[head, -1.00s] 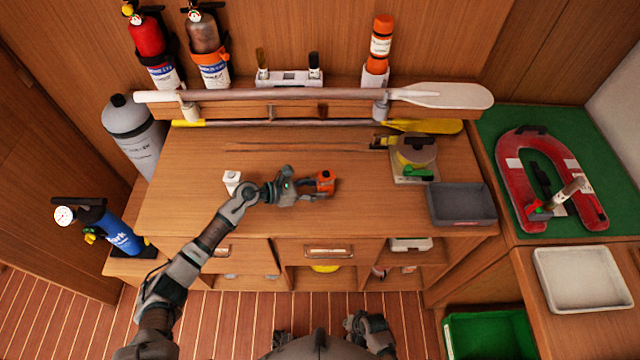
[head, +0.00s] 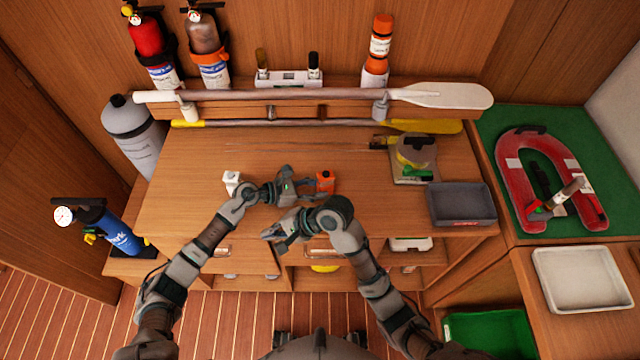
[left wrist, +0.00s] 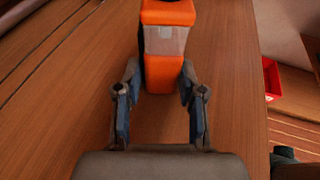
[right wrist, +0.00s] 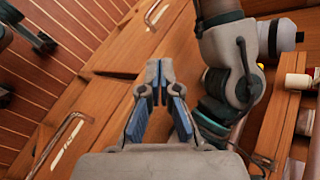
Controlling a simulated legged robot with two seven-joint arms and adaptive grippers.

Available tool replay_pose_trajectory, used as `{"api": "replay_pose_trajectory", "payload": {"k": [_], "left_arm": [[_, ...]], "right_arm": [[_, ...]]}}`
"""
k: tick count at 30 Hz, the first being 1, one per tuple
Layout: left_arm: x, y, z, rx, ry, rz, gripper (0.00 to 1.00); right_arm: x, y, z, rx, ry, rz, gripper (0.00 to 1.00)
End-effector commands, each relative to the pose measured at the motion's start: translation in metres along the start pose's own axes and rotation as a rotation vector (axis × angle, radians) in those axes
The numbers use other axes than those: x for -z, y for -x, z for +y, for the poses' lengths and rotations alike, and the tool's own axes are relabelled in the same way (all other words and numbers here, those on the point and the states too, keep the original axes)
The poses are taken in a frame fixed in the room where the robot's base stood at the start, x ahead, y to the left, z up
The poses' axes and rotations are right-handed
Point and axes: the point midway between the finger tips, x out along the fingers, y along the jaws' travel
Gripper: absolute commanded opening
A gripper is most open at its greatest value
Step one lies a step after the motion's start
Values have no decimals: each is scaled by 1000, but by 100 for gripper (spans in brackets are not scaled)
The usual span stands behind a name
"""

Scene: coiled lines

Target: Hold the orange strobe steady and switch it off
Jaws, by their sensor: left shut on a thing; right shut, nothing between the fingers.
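The orange strobe (head: 325,182) lies on the wooden bench, with its body partly hidden by my left gripper (head: 310,185). In the left wrist view the strobe (left wrist: 166,70) is orange with a clear pale band and sits between the two fingers, which are shut on it. My right gripper (head: 268,235) is shut and empty, in front of the left gripper near the bench's front edge, apart from the strobe. In the right wrist view its fingertips (right wrist: 160,72) meet, with my left arm beside them. A switch on the strobe cannot be made out.
A small white object (head: 231,180) stands left of my left gripper. A grey tray (head: 462,204) and a sander-like tool (head: 412,160) sit at the bench's right. Oars (head: 440,94) run along the back. The bench middle behind the grippers is clear.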

Motion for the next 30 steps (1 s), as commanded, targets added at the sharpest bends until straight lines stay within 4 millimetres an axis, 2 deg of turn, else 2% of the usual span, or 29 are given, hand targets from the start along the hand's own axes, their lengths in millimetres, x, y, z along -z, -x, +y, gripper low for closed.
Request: {"api": "replay_pose_trajectory", "payload": {"k": [1, 3, 9, 12, 16, 19, 22, 30], "left_arm": [[0, 1, 0, 0, 0, -1, 20], [0, 1, 0, 0, 0, -1, 20], [0, 2, 0, -1, 0, -1, 20], [0, 2, 0, -1, 0, -1, 20], [0, 2, 0, -1, 0, -1, 20], [0, 2, 0, -1, 0, -1, 20], [0, 2, 0, -1, 0, -1, 20], [0, 2, 0, -1, 0, -2, 20]], "right_arm": [[17, 20, -17, -5, 87, 70, 0], [39, 44, -35, -16, 202, 162, 0], [96, 118, -80, -63, 480, 410, 0], [114, 151, -97, -91, 576, 504, 0], [128, 180, -110, -122, 655, 584, 0], [133, 192, -116, -136, 686, 616, 0], [136, 195, -116, -142, 698, 628, 0], [150, 173, -93, -145, 696, 626, 0]]}}
